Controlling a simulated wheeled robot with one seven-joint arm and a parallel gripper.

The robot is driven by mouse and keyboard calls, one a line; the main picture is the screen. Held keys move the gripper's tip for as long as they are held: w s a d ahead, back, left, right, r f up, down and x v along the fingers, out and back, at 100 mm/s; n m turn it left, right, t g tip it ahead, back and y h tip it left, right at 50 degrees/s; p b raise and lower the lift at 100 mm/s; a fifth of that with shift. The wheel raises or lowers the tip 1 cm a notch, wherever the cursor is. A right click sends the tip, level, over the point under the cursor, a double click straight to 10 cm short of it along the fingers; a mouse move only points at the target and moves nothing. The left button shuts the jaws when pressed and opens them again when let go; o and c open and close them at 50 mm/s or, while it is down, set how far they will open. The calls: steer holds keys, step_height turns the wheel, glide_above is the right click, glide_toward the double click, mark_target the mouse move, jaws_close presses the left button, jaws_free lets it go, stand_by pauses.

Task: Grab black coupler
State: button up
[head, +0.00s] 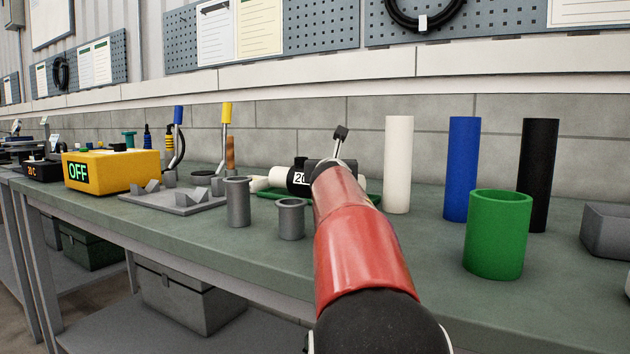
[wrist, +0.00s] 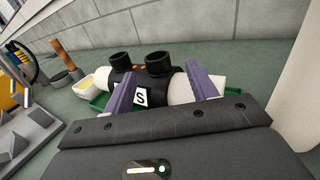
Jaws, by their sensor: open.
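The black coupler (wrist: 150,83) has two short black ports on top, small orange marks and a white label. It lies in a green tray (wrist: 98,103), with white pipe (wrist: 180,88) at its right end. In the head view the coupler (head: 297,176) shows left of my red arm, its right part hidden. My gripper (wrist: 163,88) is open, its two purple fingers pointing at the coupler. In the wrist view one finger overlaps the coupler's left part and the other the white pipe. Whether they touch is unclear.
White (head: 398,165), blue (head: 461,168) and black (head: 538,175) upright cylinders and a green cup (head: 497,235) stand to the right. Two grey cups (head: 238,203) stand at front left. A yellow box (head: 110,170) reading OFF stands further left. The wall is behind.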

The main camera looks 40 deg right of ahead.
steer(key=p+x, duration=0.1)
steer(key=x, duration=0.5)
steer(key=shift+w+a, duration=0.1)
steer(key=shift+w, duration=0.15)
jaws_close()
steer(key=shift+r, duration=0.15)
